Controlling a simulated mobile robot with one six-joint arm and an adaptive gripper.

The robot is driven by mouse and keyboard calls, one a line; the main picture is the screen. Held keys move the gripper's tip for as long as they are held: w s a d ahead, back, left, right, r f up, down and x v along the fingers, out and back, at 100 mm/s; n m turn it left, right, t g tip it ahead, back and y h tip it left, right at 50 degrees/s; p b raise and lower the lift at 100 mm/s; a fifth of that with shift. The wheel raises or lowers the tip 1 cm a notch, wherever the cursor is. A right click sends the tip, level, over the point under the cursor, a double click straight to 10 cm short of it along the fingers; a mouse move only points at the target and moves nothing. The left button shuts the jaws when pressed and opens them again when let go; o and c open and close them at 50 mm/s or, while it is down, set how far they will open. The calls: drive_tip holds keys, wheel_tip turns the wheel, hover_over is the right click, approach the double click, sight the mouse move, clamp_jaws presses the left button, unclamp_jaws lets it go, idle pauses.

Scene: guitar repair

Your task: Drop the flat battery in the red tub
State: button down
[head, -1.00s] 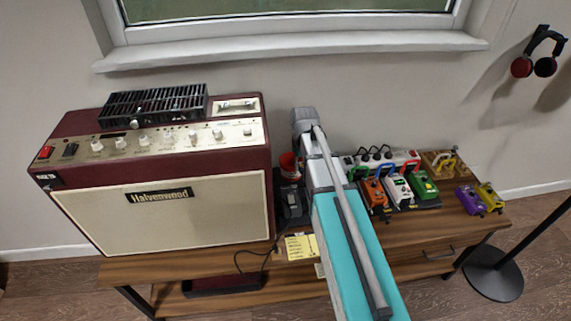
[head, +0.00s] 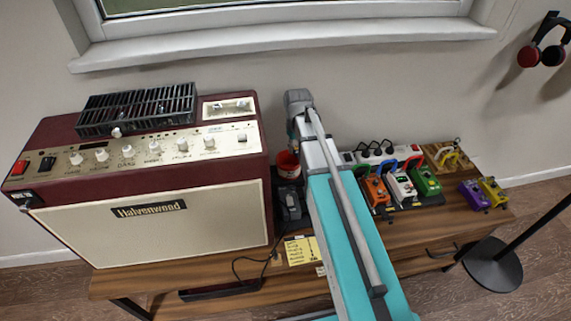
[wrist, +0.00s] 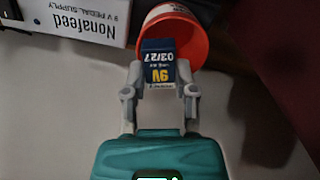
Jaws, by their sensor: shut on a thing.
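My gripper (wrist: 161,82) is shut on a dark blue and yellow 9V battery (wrist: 160,62), marked 03/27, in the wrist view. The red tub (wrist: 203,42) is just beyond it, its open mouth facing the camera. The battery's far end overlaps the tub's mouth in the picture; I cannot tell whether it is inside the rim. In the head view the red tub (head: 287,164) stands on the bench between the amplifier and my arm. My gripper's fingers and the battery do not show clearly there.
The large amplifier (head: 150,225) stands left of the tub. A black device (head: 290,203) lies in front of the tub, with a yellow note (head: 301,250) nearer. Several coloured pedals (head: 401,187) are right of my arm. A white Nonafeed pedal supply (wrist: 75,18) is beside the tub.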

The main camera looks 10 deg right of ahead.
drive_tip(key=shift+w+a, duration=0.1)
drive_tip(key=shift+a, duration=0.05)
drive_tip(key=shift+r, duration=0.1)
drive_tip(key=shift+w+r+m, duration=0.1)
drive_tip(key=shift+m, duration=0.2)
drive_tip(key=shift+w+r+m+p, duration=0.2)
drive_tip(key=shift+r+m+p, duration=0.15)
drive_tip(key=shift+m, duration=0.4)
drive_tip(key=shift+w+r+m+p, duration=0.2)
drive_tip(key=shift+m+p, duration=0.25)
drive_tip(key=shift+m, duration=0.3)
drive_tip(key=shift+f, duration=0.1)
drive_tip(key=shift+f+b, duration=2.9)
drive_tip(key=shift+b, duration=0.15)
drive_tip(key=shift+c, duration=1.6)
unclamp_jaws()
